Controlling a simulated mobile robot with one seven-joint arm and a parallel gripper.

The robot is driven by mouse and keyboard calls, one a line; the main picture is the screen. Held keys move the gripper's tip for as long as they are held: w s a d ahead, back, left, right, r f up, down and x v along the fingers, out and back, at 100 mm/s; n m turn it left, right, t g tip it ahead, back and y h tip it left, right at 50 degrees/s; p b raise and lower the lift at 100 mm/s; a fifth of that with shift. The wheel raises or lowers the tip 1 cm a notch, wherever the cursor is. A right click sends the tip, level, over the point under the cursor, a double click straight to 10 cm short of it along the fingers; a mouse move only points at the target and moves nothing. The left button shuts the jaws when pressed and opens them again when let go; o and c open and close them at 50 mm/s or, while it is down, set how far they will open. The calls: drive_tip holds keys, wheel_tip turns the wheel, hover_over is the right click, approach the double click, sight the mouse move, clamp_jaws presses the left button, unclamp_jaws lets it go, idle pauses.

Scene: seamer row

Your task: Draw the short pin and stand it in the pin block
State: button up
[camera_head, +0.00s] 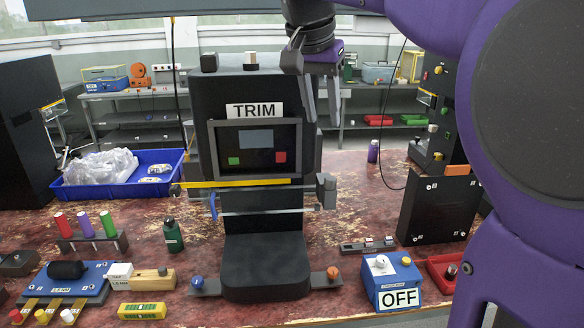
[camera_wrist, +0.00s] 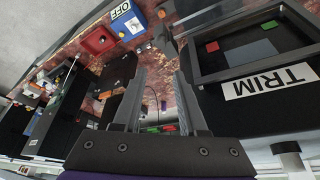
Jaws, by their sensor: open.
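My gripper (camera_head: 323,112) hangs in front of the upper right part of the black TRIM machine, fingers apart and empty. In the wrist view my gripper (camera_wrist: 160,72) shows two grey fingers with a clear gap. A dark block (camera_head: 122,241) at the left holds upright red, purple and green cylinders (camera_head: 86,224). A low dark bar (camera_head: 352,248) right of the machine carries several small pale pieces. I cannot tell for certain which of these is the pin block, or which piece is the short pin. My gripper is well above and apart from both.
The TRIM machine (camera_head: 254,110) fills the centre, with a clear guard across its front. A blue OFF box (camera_head: 391,284), a red tray (camera_head: 440,270) and a black panel (camera_head: 437,205) stand right. A blue bin (camera_head: 120,188) stands left. Bare table (camera_head: 350,180) lies behind the bar.

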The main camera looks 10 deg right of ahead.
drive_tip(key=b, duration=0.2)
hover_over(330, 179)
drive_tip(key=s+a, duration=0.1)
drive_tip(key=s, duration=0.1)
wheel_tip(330, 179, down, 11)
drive_tip(key=shift+x, duration=2.7)
drive_tip(key=shift+a, duration=0.1)
drive_tip(key=shift+c, duration=0.2)
clamp_jaws()
